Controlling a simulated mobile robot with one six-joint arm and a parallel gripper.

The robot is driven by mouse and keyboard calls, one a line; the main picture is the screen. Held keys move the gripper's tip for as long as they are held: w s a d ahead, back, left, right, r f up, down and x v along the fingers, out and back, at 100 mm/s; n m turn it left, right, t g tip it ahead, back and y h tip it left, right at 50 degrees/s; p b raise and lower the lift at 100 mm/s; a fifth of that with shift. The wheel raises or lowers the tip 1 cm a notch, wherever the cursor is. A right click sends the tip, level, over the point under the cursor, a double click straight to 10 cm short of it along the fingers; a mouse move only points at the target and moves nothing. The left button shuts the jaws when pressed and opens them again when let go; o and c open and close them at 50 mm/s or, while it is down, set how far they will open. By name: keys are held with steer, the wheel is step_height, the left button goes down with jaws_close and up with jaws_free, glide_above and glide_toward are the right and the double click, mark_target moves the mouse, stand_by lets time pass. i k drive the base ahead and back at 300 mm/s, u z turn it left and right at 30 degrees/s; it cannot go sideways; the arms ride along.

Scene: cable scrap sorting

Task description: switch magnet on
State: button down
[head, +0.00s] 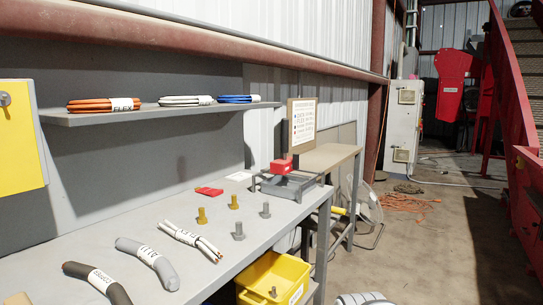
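No part I can name for certain as the magnet shows. A red block (281,166) sits on a dark grey stand (287,184) at the far end of the grey bench (120,228). A flat red piece (209,191) lies on the bench to its left. A yellow panel (18,136) with a round grey knob (5,99) is at the left edge, partly cut off. I cannot tell which of these, if any, is the magnet's switch or whether it is on. My gripper is not in view.
Several cable pieces, including a white-labelled grey one (148,262), lie at the bench front. Brass bolts (234,202) and grey bolts (239,231) stand mid-bench. A yellow bin (268,280) is below the edge. Cable bundles lie on a shelf (150,114). The floor at right is mostly open.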

mark_target(295, 165)
steer(key=z, duration=0.05)
steer(key=i, duration=0.95)
steer(key=z, duration=0.55)
